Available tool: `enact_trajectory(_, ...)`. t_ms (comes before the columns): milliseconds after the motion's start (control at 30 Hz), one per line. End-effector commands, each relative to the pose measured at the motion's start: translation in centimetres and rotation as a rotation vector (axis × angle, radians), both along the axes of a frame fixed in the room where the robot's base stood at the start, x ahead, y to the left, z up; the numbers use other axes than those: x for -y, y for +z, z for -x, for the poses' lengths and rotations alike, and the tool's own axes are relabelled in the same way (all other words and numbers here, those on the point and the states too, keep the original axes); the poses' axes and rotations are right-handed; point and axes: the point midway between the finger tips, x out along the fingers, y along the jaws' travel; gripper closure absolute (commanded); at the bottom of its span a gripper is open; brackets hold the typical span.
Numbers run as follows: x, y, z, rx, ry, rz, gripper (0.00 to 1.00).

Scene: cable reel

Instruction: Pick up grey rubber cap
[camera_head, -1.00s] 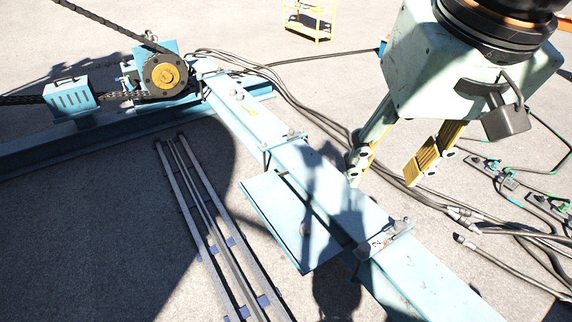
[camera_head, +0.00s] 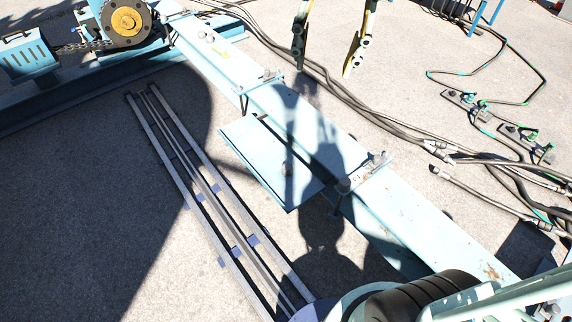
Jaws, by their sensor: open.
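My gripper (camera_head: 324,62) hangs at the top of the view, with its two fingers apart and nothing between them. It is above and behind the light blue beam (camera_head: 215,65). A small dark grey round piece (camera_head: 343,186) sits at a bracket on the beam's near part and may be the grey rubber cap. Another small greyish round piece (camera_head: 287,169) lies in shadow on the light blue plate (camera_head: 250,150) beside the beam. I cannot tell for sure which is the cap. Both are below the gripper in the picture, well apart from its fingers.
Metal rails (camera_head: 195,190) lie on the ground left of the plate. Black cables (camera_head: 390,130) run behind the beam to the right, near green-tipped connectors (camera_head: 482,112). A blue machine with a yellow hub (camera_head: 126,21) stands at upper left. Part of my body covers the lower right.

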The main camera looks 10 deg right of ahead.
Motion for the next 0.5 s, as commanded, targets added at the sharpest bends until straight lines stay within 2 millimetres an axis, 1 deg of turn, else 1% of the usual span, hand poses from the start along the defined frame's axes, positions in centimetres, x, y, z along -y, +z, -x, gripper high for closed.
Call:
enact_trajectory(33, 0.0, -0.4, -0.8, -0.005, -0.013, -0.003, 0.55)
enact_trajectory(267, 0.0, -1.9, -4.4, -0.020, -0.076, -0.018, 0.55)
enact_trajectory(500, 0.1, -3.8, -8.1, -0.036, -0.142, -0.034, 0.55)
